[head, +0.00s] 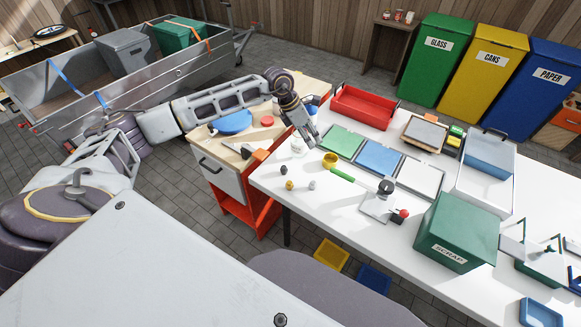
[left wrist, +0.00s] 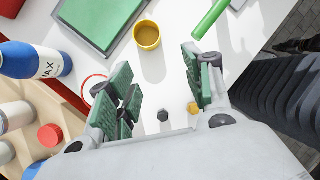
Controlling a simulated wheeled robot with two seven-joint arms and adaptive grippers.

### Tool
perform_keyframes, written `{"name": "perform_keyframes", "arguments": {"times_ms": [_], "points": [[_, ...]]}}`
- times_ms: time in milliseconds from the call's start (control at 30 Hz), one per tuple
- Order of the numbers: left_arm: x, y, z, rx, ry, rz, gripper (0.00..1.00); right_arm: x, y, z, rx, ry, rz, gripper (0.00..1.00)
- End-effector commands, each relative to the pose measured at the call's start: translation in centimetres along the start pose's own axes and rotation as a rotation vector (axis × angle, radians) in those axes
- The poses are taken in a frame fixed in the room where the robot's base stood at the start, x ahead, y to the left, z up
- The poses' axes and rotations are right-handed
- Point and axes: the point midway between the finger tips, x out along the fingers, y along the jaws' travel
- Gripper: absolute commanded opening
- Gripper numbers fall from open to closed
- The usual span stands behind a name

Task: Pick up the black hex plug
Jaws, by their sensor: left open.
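The black hex plug (head: 283,169) stands on the white bench top near its left corner. In the left wrist view the plug (left wrist: 162,116) lies between my green-padded fingers, nearer the palm side of the picture. My left gripper (head: 308,138) is open and empty above the bench, behind and to the right of the plug in the head view. Its spread fingers (left wrist: 157,82) also show in the left wrist view. A gold plug (head: 289,185) sits close by and shows beside the right finger (left wrist: 193,108). A grey plug (head: 312,184) stands to the right. My right gripper is not in view.
Green, blue and white mats (head: 380,157) lie beyond. A wooden-topped cart (head: 222,148) with bottles and jars adjoins the bench's left. The front left bench edge is clear.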

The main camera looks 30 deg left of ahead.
Motion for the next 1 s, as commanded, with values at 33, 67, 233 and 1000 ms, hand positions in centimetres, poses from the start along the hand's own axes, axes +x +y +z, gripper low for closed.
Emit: {"name": "perform_keyframes", "arguments": {"times_ms": [33, 67, 233, 1000], "points": [[-0.1, 0.1, -0.9, 0.027, 0.046, 0.02, 0.51, 0.0, 0.0, 0.1, 0.0, -0.001, 0.0, 0.0], [-0.2, 0.3, -1.5, 0.04, 0.076, 0.034, 0.51, 0.0, 0.0, 0.1, 0.0, -0.001, 0.0, 0.0], [-0.9, 1.7, -5.1, 0.095, 0.247, 0.1, 0.51, 0.0, -0.2, 0.1, 0.001, -0.001, -0.002, 0.0], [-2.4, 2.0, -9.4, 0.149, 0.456, 0.093, 0.51, 0.0, 0.1, -1.1, 0.001, 0.013, 0.001, 0.0]]}}
